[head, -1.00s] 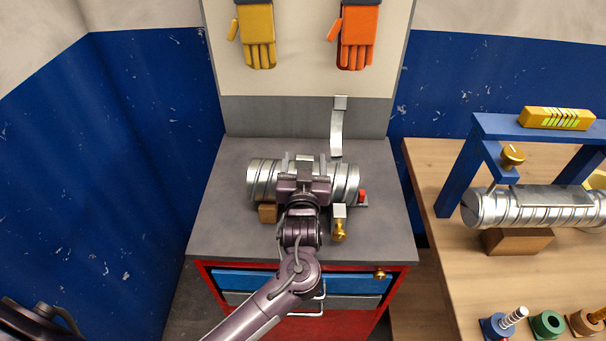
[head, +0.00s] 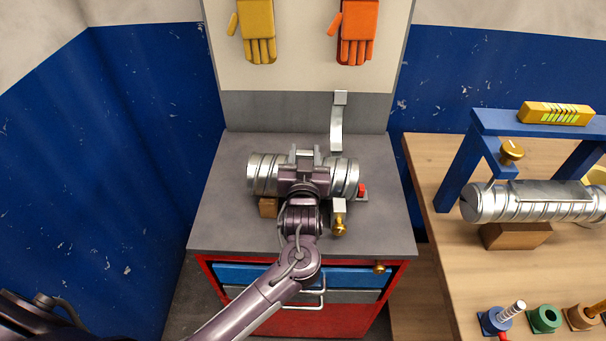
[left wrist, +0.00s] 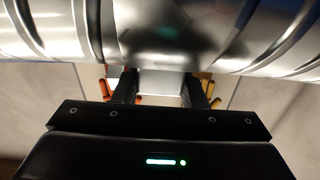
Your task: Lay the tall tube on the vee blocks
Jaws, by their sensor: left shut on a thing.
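The silver spiral tube (head: 264,174) lies on its side, running left to right above the grey top of the cabinet. My left gripper (head: 306,157) is shut on the middle of the tube from the near side and hides that part. In the left wrist view the tube (left wrist: 255,35) crosses the top of the picture, in front of the fingers. A brown wooden block (head: 268,208) shows below the tube's left part. A grey block with a brass knob (head: 339,222) shows below its right part. Whether the tube touches them I cannot tell. My right gripper is out of view.
A red piece (head: 362,189) sits by the tube's right end. A grey upright strip (head: 337,125) stands behind. On the wooden bench at right, another metal duct (head: 530,203) lies under a blue frame (head: 465,175). The cabinet top is clear at left.

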